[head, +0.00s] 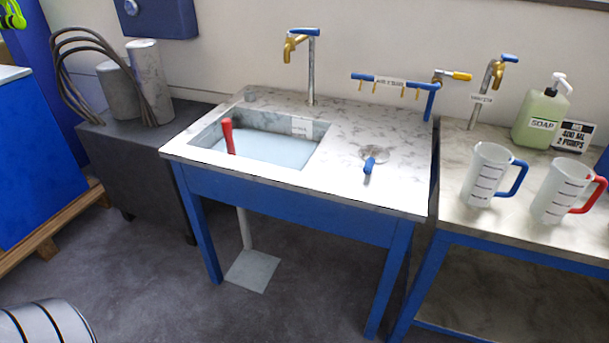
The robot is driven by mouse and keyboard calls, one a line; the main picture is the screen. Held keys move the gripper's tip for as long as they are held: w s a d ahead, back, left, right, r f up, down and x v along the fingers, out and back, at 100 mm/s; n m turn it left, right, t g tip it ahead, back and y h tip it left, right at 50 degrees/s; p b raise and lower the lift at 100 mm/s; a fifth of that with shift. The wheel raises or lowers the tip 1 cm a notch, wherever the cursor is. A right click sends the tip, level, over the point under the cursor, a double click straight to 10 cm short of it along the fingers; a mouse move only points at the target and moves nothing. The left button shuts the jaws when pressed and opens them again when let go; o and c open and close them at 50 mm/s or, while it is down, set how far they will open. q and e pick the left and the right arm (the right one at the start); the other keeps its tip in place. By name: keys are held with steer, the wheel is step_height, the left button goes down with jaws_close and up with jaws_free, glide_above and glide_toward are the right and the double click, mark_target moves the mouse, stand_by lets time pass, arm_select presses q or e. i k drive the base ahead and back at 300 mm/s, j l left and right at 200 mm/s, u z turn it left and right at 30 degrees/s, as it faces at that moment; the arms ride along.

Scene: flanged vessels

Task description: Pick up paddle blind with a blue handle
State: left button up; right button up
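The paddle blind with a blue handle (370,163) lies on the pale marbled worktop, right of the sink. Its flat grey disc points away from me and its short blue handle points toward the front edge. A red handle (228,136) stands up in the sink at its left side; what it belongs to is hidden below. Neither of my grippers is in view.
The sink (258,150) holds pale liquid. A brass tap (296,45) and a blue hook rail (395,82) stand behind. On the right bench are a blue-handled jug (484,175), a red-handled jug (555,192) and a soap bottle (540,118). Worktop around the paddle is clear.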

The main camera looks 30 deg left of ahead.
mark_target(372, 154)
steer(key=j+z, duration=0.15)
steer(key=z, duration=0.25)
steer(key=j+z, duration=0.15)
steer(key=z, duration=0.2)
steer(key=j+z, duration=0.2)
steer(key=z, duration=0.2)
steer(key=k+j+z, duration=0.1)
steer(key=j+z, duration=0.15)
steer(key=j, duration=0.2)
steer(key=k+j+z, duration=0.1)
steer(key=j+z, duration=0.15)
steer(key=j, duration=0.15)
steer(key=k+j, duration=0.1)
steer(key=j, duration=0.2)
steer(key=k+j+z, duration=0.15)
steer(key=j, duration=0.15)
steer(key=k+j, duration=0.1)
steer(key=j, duration=0.2)
steer(key=z, duration=0.05)
